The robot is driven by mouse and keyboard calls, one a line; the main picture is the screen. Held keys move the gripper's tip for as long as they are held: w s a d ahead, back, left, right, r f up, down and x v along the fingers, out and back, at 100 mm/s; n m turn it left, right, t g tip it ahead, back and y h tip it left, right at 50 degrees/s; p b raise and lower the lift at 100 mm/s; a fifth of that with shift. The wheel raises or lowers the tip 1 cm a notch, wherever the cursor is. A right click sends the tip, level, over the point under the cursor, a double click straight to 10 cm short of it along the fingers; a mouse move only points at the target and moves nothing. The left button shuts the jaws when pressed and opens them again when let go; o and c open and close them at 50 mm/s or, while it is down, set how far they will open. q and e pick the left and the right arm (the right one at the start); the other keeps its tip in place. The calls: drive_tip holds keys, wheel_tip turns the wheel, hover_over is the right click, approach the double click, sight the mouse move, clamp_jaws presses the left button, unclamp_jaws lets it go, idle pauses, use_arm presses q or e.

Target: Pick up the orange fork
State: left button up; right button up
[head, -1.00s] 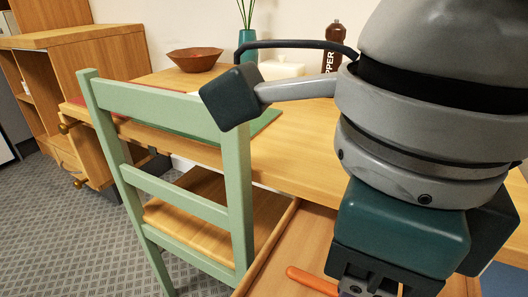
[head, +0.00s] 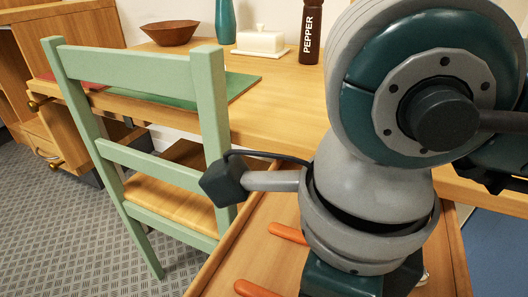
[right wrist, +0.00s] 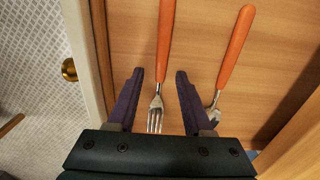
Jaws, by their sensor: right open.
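In the right wrist view the fork (right wrist: 164,42) has an orange handle and metal tines. It lies flat on a wooden surface, with its neck and tines in the gap between my right gripper's fingers. My right gripper (right wrist: 160,76) is open, one purple finger on each side of the fork; I cannot tell whether either touches it. A second orange-handled utensil (right wrist: 237,46) lies to the right, its metal head partly hidden by the right finger. The head view shows two orange handles (head: 288,233) (head: 257,289) beside my right arm, which hides the rest of them. My left gripper is not in view.
The utensils lie inside a shallow wooden drawer or tray with a raised rim (head: 226,262). A green chair (head: 165,174) stands close on the left. On the table (head: 290,100) are a brown bowl (head: 169,34), a butter dish (head: 261,40) and a pepper bottle (head: 310,35).

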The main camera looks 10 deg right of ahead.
clamp_jaws()
drive_tip(key=shift+r, duration=0.15)
idle(0.5)
